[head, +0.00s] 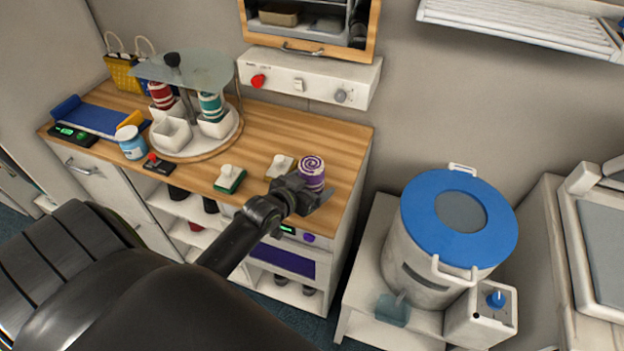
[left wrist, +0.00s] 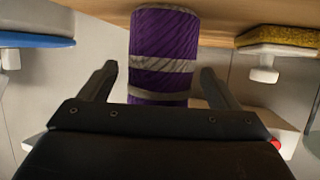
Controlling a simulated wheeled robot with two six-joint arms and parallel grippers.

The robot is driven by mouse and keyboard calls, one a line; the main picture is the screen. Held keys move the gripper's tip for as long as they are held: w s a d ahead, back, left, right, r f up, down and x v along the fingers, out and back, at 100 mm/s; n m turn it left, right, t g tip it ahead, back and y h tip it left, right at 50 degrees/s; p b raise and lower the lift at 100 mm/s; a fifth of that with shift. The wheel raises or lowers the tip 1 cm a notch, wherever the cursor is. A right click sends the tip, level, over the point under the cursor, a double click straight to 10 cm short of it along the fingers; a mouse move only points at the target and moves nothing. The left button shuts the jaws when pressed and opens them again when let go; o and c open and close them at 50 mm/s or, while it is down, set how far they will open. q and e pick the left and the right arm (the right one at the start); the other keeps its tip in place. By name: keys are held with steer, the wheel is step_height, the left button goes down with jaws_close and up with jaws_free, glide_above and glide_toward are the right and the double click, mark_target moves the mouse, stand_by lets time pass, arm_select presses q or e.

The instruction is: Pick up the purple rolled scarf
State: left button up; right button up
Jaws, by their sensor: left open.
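The purple rolled scarf (head: 311,170), with pale bands and a spiral end, stands upright near the right end of the wooden counter. My left gripper (head: 308,192) is at the scarf's near side, low by the counter. In the left wrist view the scarf (left wrist: 162,50) lies between the two open fingers, with a gap visible on each side. Its far end in that view is hidden behind the gripper body. My right gripper is not in view.
The wooden counter (head: 262,142) also holds a white-and-green block (head: 230,178), a pale block (head: 280,166) and a round stand with red and teal rolls at the left. A blue-lidded drum (head: 460,210) stands right of the counter. A control box (head: 310,82) hangs above.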

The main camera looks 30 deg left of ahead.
arm_select(q)
steer(key=shift+w+f, duration=0.15)
steer(key=shift+w, duration=0.15)
